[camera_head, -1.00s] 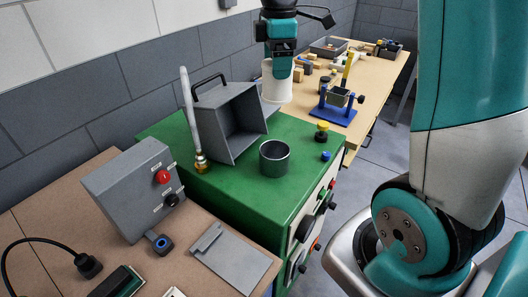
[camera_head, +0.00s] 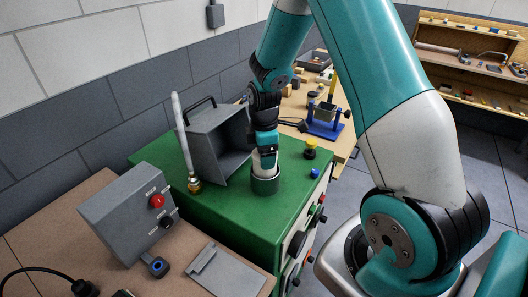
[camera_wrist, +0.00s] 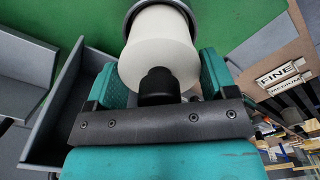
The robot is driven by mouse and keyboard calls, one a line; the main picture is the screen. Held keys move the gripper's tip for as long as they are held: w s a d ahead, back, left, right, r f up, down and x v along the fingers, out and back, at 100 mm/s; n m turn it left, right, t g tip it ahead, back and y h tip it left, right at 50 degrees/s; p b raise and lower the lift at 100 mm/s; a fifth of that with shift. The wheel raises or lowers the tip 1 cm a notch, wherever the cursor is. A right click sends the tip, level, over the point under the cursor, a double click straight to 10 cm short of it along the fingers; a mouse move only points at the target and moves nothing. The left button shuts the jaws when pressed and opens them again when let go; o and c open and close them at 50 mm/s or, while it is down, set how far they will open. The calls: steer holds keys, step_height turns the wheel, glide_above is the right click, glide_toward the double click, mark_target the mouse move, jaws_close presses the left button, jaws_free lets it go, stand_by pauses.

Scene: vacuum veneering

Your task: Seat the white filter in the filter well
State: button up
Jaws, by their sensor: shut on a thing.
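The filter is a white cylinder with a black knob on its near end; it fills the middle of the wrist view (camera_wrist: 158,48). My gripper (camera_wrist: 160,80) is shut on it, with a teal finger on each side. The filter well is a grey open metal cup (camera_head: 265,186) on the green cabinet. In the head view my gripper (camera_head: 267,153) points down right over the well, and a little white of the filter (camera_head: 269,160) shows above the rim. In the wrist view the well's grey rim (camera_wrist: 134,8) curves around the filter's far end. How deep the filter sits is hidden.
A grey open box (camera_head: 215,137) with a black handle stands close left of the well, beside a pale upright tube (camera_head: 182,135) on a brass fitting. A yellow-topped knob (camera_head: 310,148) and a blue cap (camera_head: 315,173) are to the right. The green top (camera_head: 225,211) in front is clear.

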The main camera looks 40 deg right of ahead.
steer(key=shift+f, duration=0.4)
steer(key=shift+f+b, duration=0.4)
steer(key=shift+f, duration=0.1)
steer(key=shift+f, duration=0.1)
